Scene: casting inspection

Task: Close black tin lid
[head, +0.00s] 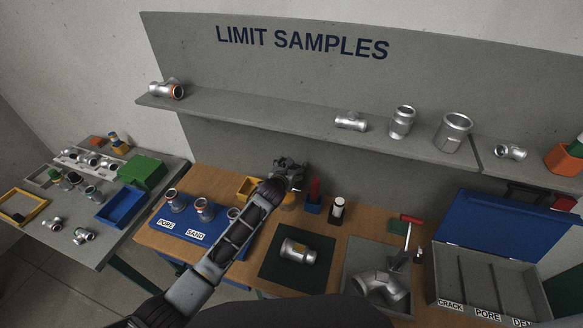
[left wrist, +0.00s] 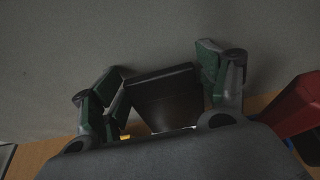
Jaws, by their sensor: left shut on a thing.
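My left gripper (head: 290,169) reaches over the back of the wooden table, close to the grey back panel. In the left wrist view its two green-padded fingers stand on either side of a dark, flat-topped piece, which looks like the black tin lid (left wrist: 163,88). The gripper is shut on it. In the head view the arm and fingers hide most of the tin, and a small yellowish part shows just below the fingers. I cannot tell how far the lid is tilted. My right gripper is not in view.
A blue sample board (head: 184,233) and dark mat (head: 270,264) lie in front. The shelf (head: 290,132) runs above.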

